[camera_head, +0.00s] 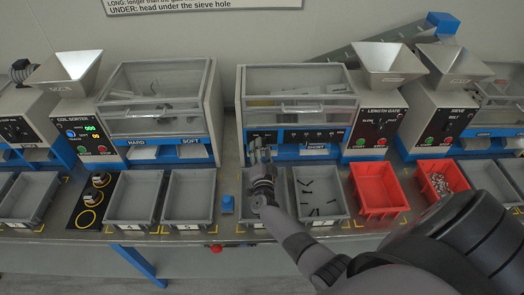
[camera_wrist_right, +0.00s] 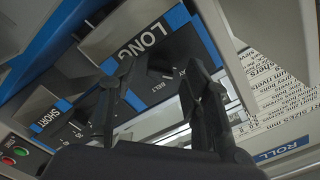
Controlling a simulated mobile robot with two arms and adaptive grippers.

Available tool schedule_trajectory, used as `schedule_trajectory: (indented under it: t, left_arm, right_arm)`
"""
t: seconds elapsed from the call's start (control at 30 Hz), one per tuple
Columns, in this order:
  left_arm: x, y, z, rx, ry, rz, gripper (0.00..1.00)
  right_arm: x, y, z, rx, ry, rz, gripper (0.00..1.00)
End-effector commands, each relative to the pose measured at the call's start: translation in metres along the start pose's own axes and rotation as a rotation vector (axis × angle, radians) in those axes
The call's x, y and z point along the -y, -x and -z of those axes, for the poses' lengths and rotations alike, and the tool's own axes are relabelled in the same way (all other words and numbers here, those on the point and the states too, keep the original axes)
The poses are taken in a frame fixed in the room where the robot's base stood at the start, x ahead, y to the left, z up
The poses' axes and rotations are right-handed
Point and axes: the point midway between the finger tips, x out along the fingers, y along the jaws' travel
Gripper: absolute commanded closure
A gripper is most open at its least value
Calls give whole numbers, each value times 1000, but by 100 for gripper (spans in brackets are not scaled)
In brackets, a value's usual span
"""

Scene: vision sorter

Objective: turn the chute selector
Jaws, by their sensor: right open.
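My right gripper (camera_head: 259,148) is open and empty in front of the left end of the length gate machine (camera_head: 375,125). It hides that machine's left chute; a SHORT chute (camera_head: 316,147) shows to its right. In the right wrist view the two fingers of my right gripper (camera_wrist_right: 160,75) stand apart, close to a dark panel with a LONG label (camera_wrist_right: 135,40) and a BELT label. A dark knob-like shape (camera_wrist_right: 158,64) shows between the fingers; I cannot tell for certain whether it is the chute selector. My left gripper is not in view.
Below the machine, a grey tray (camera_head: 347,214) holds several dark screws. Two red trays (camera_head: 378,211) stand to the right, one with metal pieces. The coil sorter (camera_head: 90,135) stands at the left.

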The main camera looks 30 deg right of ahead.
Motion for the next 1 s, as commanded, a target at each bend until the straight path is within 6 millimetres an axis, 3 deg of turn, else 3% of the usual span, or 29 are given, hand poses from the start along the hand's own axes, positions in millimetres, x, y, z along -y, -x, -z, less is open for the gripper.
schedule_trajectory:
  t: [0.2, 0.33, 0.7, 1.0]
  left_arm:
    - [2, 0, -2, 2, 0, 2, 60]
    - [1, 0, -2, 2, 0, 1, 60]
    - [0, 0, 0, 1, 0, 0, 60]
    - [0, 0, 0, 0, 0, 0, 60]
  right_arm:
    - [0, 1, 0, -1, -1, 1, 56]
    - [0, 12, 0, 0, -2, 0, 56]
    - [-1, 88, 0, 1, -1, -2, 56]
    - [0, 119, 0, 0, 0, 0, 56]
